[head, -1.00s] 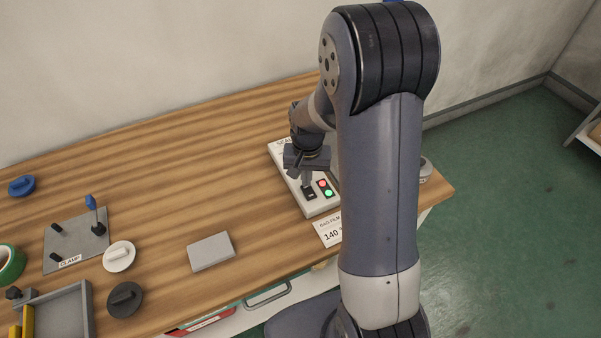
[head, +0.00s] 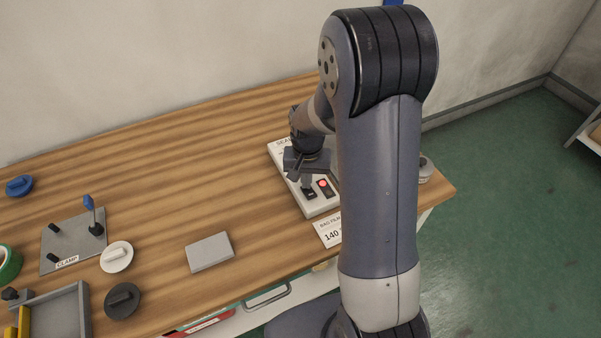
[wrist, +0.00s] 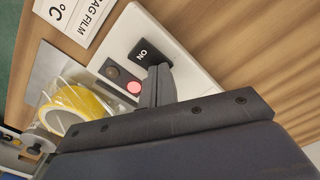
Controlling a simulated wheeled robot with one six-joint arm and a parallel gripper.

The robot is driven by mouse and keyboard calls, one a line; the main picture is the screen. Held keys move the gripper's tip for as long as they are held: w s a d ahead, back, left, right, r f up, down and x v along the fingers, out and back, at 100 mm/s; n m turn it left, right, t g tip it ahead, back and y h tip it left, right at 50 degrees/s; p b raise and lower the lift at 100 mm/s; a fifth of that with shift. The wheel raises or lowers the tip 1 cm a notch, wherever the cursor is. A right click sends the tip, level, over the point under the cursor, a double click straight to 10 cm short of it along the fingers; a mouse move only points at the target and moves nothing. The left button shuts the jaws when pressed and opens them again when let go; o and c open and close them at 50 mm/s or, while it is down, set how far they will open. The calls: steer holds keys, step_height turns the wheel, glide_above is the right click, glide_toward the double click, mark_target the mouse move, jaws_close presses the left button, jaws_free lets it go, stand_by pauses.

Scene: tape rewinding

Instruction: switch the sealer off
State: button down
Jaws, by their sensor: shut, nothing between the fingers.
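The sealer (head: 322,207) is a white box near the right end of the bench. My gripper (head: 308,187) is shut and empty, pointing down over the panel. In the wrist view its fingertips (wrist: 159,70) are at the switch's edge; I cannot tell whether they touch. My arm hides the sealer's right side in the head view.
A "BAG FILM 140" card (head: 331,233) lies in front of the sealer. A yellow tape roll (wrist: 77,108) is close by in the wrist view. A grey block (head: 209,252), a clamp plate (head: 72,243) and a tray (head: 57,312) are to the left.

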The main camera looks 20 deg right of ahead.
step_height(320, 180, up, 7)
steer(key=p, duration=0.5)
stand_by(0.3)
steer(key=shift+f, duration=0.2)
step_height(320, 180, down, 7)
steer(key=b, duration=0.5)
steer(key=shift+r, duration=0.25)
steer(key=shift+r, duration=0.1)
